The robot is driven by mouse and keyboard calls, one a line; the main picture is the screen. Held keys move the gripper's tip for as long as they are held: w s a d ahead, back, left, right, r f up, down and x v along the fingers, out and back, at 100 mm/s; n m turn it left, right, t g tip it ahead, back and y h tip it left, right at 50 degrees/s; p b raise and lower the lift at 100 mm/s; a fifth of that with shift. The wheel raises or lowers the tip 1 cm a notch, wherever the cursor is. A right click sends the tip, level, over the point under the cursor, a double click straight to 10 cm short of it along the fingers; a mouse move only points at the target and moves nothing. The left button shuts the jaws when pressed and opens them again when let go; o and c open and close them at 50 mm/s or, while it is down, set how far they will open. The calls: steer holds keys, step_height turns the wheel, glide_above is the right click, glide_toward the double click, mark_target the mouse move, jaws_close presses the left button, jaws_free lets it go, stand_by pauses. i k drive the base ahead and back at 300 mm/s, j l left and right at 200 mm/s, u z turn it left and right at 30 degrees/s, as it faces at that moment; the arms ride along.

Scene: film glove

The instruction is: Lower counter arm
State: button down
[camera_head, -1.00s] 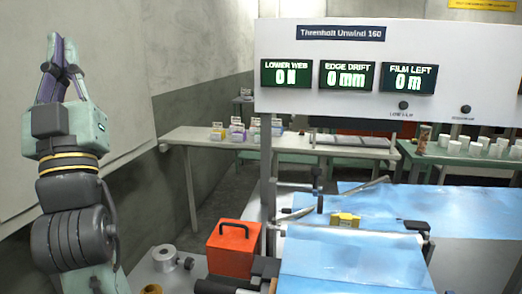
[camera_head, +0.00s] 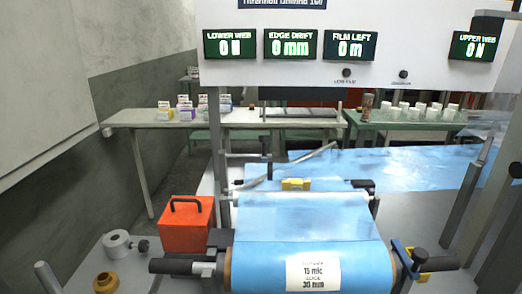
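My gripper is out of view. No part is labelled as the counter arm, so I cannot tell for certain which it is. A thin grey angled lever (camera_head: 318,154) rises to the right above the film, behind the roll. A yellow block (camera_head: 296,184) sits near its lower end, above the blue web. The blue film roll (camera_head: 345,262) lies at the front with a white label (camera_head: 313,272) on it. A blue and yellow clamp-like part (camera_head: 411,262) stands at the roll's right end.
A display panel (camera_head: 375,72) spans the top, its readouts at zero. An orange box (camera_head: 187,226), a grey collar (camera_head: 118,243) and a brass collar (camera_head: 106,282) are left of the roll. Grey posts (camera_head: 466,195) stand at right. Benches (camera_head: 160,120) with small goods stand behind.

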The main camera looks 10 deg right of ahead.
mark_target(263, 139)
steer(key=k+j+z, duration=0.2)
steer(key=z, duration=0.2)
steer(key=k+j+z, duration=0.35)
steer(key=i+l, duration=0.1)
steer(key=i, duration=0.95)
